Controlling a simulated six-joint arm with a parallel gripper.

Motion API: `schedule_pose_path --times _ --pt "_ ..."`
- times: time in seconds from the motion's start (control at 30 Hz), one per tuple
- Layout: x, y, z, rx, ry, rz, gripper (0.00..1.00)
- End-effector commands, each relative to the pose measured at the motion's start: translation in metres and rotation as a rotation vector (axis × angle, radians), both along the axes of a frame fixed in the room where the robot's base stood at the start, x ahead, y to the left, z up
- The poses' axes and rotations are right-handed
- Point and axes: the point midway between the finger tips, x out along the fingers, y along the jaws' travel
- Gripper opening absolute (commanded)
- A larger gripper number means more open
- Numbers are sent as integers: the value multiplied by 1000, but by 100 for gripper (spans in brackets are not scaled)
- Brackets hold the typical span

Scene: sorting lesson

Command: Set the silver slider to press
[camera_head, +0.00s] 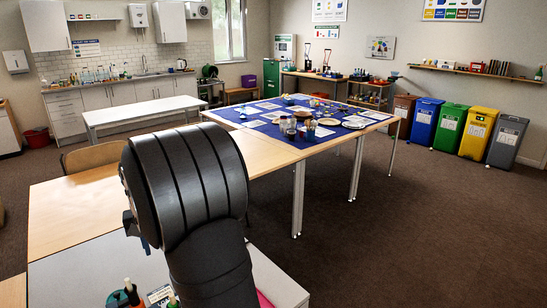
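I cannot make out a silver slider in the head view; it is either hidden or too small to tell. Two upright stands that may be presses, one at the left (307,57) and one at the right (326,61), stand on the back bench, too far off to show any setting. My black arm fills the lower middle of the picture, over the near table. My gripper cannot be seen, and my arm hides part of the near table.
The near grey-topped table (85,270) holds a dark green container (117,299) at its front edge. Beyond, a blue cloth (338,132) lies under jars, plates and small items. A white table (140,111) stands bare at left. Coloured bins, including a yellow one (478,131), line the right wall.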

Motion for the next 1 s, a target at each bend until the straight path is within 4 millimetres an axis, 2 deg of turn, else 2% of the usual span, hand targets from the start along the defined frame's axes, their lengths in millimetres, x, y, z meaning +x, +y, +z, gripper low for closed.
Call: schedule_pose_path --times 0.03,0.1,0.13,0.23,0.33,0.47,0.6,0.7,0.83,1.0 --pt "0 0 0 0 0 0 16" --pt "0 0 0 0 0 0 2" --pt "0 0 0 0 0 0 0" --pt "-3 2 -5 -16 -2 30 0" --pt "-16 8 -25 -79 -9 160 0" --pt "-47 19 -70 -242 -26 509 0" --pt "-85 29 -118 -457 -29 989 0" --pt "-109 35 -145 -600 -18 1313 0" --pt "-132 42 -167 -752 5 1640 0" --pt "-146 46 -181 -857 27 1858 0"
